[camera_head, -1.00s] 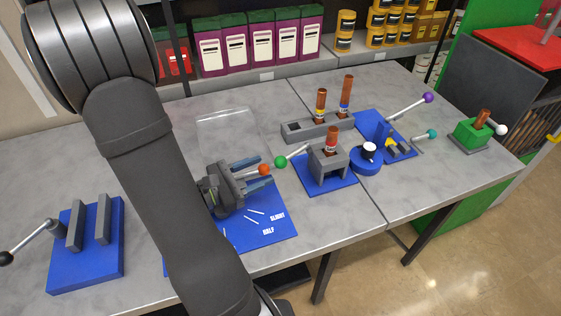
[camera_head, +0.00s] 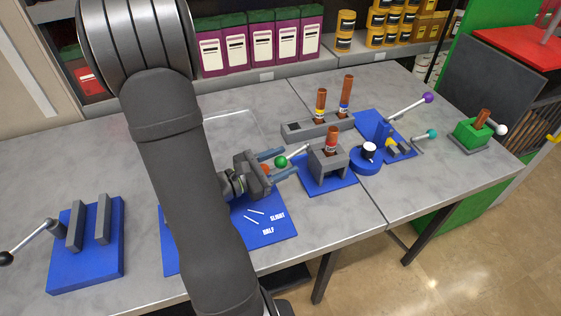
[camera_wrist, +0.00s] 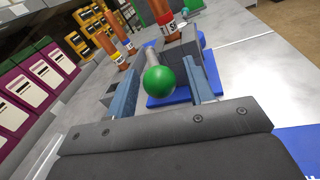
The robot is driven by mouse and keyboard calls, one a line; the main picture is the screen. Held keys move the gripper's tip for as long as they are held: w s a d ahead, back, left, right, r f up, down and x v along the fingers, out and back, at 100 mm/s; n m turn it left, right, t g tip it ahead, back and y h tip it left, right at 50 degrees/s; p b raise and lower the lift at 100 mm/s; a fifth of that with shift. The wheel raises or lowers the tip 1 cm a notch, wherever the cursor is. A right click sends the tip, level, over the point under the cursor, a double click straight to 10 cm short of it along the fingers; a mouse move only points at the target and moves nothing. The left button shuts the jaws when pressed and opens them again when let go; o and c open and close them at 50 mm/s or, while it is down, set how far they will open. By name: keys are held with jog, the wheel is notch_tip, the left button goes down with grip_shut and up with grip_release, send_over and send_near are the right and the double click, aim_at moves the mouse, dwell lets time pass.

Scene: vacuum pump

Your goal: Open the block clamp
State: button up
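The grey block clamp (camera_head: 328,165) stands on a blue base plate (camera_head: 322,186), with a brown labelled tube (camera_head: 331,139) upright in it. Its lever reaches left and ends in a green ball knob (camera_head: 281,162). In the wrist view the green knob (camera_wrist: 160,81) is large and central, with its pale lever (camera_wrist: 153,59) running behind it to the block. My gripper (camera_head: 289,161) is open, one finger on each side of the green knob. In the wrist view gaps show between the knob and both fingers (camera_wrist: 165,74).
An orange knob (camera_head: 265,169) is partly hidden by my gripper, above a blue plate (camera_head: 265,230) marked SLIGHT and HALF. A grey rack (camera_head: 300,130) with two brown tubes stands behind the clamp. A blue dial (camera_head: 365,164) is close on its right.

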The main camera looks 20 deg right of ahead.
grip_shut()
jog(key=shift+s+d+n+t+y, duration=0.45)
jog(key=shift+n+t, duration=0.3)
jog(key=shift+t, duration=0.35)
jog(key=shift+s+d+n+t+y, duration=0.2)
jog(key=shift+s+n+t+y, duration=0.3)
jog(key=shift+n+t, duration=0.45)
jog(key=shift+s+d+n+t+y, duration=0.35)
jog(key=shift+s+n+t+y, duration=0.2)
jog(key=shift+t, duration=0.7)
jog(key=shift+o, duration=0.7)
grip_release()
jog(key=shift+w+a, duration=0.1)
